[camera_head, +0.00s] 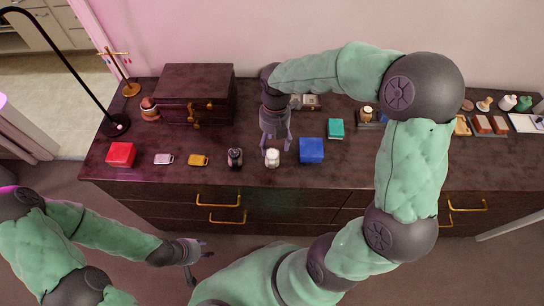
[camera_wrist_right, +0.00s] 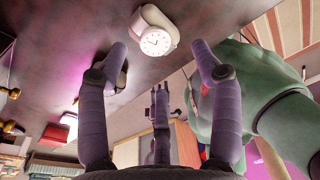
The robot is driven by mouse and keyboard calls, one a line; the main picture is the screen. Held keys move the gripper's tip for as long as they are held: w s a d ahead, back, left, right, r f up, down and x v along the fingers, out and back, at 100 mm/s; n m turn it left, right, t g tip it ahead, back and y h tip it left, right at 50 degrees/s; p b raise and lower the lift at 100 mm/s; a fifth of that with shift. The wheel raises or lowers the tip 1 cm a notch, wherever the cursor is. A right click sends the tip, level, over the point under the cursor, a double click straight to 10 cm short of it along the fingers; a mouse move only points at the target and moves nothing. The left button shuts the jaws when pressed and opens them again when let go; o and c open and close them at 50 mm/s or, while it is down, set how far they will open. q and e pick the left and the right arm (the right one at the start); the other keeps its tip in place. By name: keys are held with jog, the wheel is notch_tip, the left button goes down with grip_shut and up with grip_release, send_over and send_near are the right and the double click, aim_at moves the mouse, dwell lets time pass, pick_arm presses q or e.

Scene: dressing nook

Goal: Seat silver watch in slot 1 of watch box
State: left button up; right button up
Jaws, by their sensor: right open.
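The silver watch (camera_head: 272,157), with a pale round face, sits near the dresser's front edge in the head view. In the right wrist view the watch (camera_wrist_right: 155,40) shows a white dial and a pale band or cushion. My right gripper (camera_head: 275,140) is just behind it and open. In the wrist view its fingertips (camera_wrist_right: 158,52) are spread to either side of the watch, with nothing gripped. My left gripper (camera_head: 199,264) hangs in front of the dresser, empty, fingers apart. I cannot clearly make out the watch box; a low compartmented item (camera_head: 311,101) is partly hidden by my right arm.
A dark watch (camera_head: 235,157) stands left of the silver one and a blue box (camera_head: 311,150) right of it. A teal box (camera_head: 336,128), a red box (camera_head: 121,154) and a closed dark chest (camera_head: 196,94) are on the dresser. A black lamp (camera_head: 115,124) stands at left.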

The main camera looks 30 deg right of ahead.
aim_at(272, 154)
jog(key=f+b, duration=0.2)
jog(key=f, duration=0.3)
jog(key=shift+a, duration=0.2)
jog(key=c, duration=1.2)
